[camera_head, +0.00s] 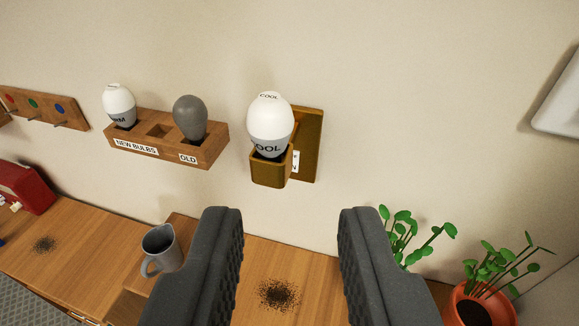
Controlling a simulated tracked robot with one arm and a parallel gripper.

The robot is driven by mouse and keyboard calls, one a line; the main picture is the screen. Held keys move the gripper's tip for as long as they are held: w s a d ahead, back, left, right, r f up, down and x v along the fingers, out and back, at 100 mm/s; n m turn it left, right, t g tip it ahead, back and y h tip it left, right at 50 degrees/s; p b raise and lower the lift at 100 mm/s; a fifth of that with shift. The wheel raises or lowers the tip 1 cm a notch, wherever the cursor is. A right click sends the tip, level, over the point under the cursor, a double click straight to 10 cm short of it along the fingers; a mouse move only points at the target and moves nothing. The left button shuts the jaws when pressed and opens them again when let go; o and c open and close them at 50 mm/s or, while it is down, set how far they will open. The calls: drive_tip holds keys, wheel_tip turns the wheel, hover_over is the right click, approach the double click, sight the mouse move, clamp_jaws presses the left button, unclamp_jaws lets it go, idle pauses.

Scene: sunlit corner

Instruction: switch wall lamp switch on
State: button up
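The wall lamp (309,130) is a brass-brown plate on the wall with a cup-shaped socket (268,177). A white bulb (270,122) marked COOL stands upright in it and looks unlit. A small white label (295,161) on the plate is partly hidden by the bulb and socket; its visible letters seem to end in F and N. I cannot make out the switch itself. My gripper (290,218) is open and empty, its two dark fingers wide apart below the lamp in the picture.
A wooden bulb rack (165,142) left of the lamp holds a white bulb (119,106) and a grey bulb (190,118). A grey jug (162,248), potted plants (480,300) and a red object (27,188) stand below.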

drive_tip(key=w+a+f+n+p, duration=0.1)
drive_tip(key=w, duration=0.1)
drive_tip(key=w+a+f+n, duration=0.1)
drive_tip(key=w+a+f, duration=0.1)
drive_tip(key=w, duration=0.1)
drive_tip(key=w+a+f+n+p, duration=0.1)
drive_tip(key=w+a+f, duration=0.1)
drive_tip(key=shift+w+f+g+p, duration=0.2)
drive_tip(key=shift+g+p, duration=0.1)
clamp_jaws()
drive_tip(key=w+a+f+n+h+p, duration=0.1)
drive_tip(key=w+a+f+n+p, duration=0.2)
drive_tip(key=f, duration=0.4)
drive_tip(key=w+f+n+p, duration=0.2)
drive_tip(key=w+f+n, duration=0.1)
drive_tip(key=w+f, duration=0.3)
drive_tip(key=w+d+f+n+t+h+p, duration=0.1)
drive_tip(key=d+f+n+h+p, duration=0.2)
drive_tip(key=f, duration=0.5)
drive_tip(key=shift+d+n+h+p, duration=0.3)
drive_tip(key=shift+d+n+p, duration=0.2)
drive_tip(key=shift+n, duration=0.9)
